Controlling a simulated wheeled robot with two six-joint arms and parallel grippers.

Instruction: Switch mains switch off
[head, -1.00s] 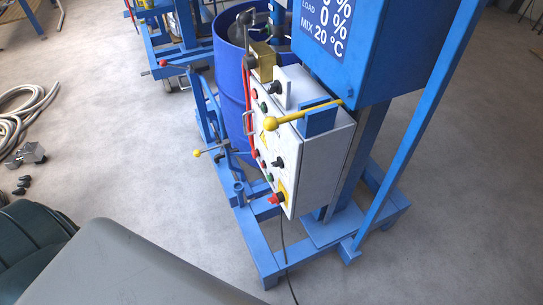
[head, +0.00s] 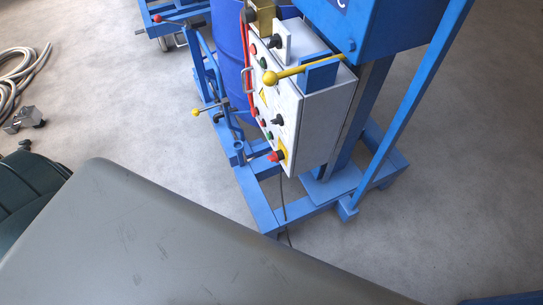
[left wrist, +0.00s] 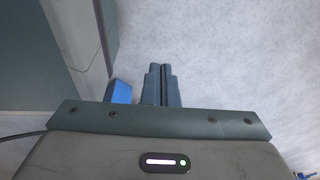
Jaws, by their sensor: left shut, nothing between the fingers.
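The white control box (head: 309,121) of the blue mixer stands at the middle of the head view, its panel facing left. A red knob on a yellow plate (head: 282,154) sits low on the panel. A black rotary knob (head: 277,121) is above it and another black knob (head: 275,41) is near the top. No labels are readable, so I cannot tell for certain which is the mains switch. My left gripper (left wrist: 161,84) is shut and empty in the left wrist view, with no switch visible at its fingertips. Neither gripper shows in the head view.
A yellow-knobbed lever (head: 300,71) crosses the box top. A blue drum (head: 233,65) stands behind it; the blue frame (head: 262,205) spreads over the floor. A hose (head: 22,75) lies far left. A blue piece (left wrist: 118,92) is beside my left fingers.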

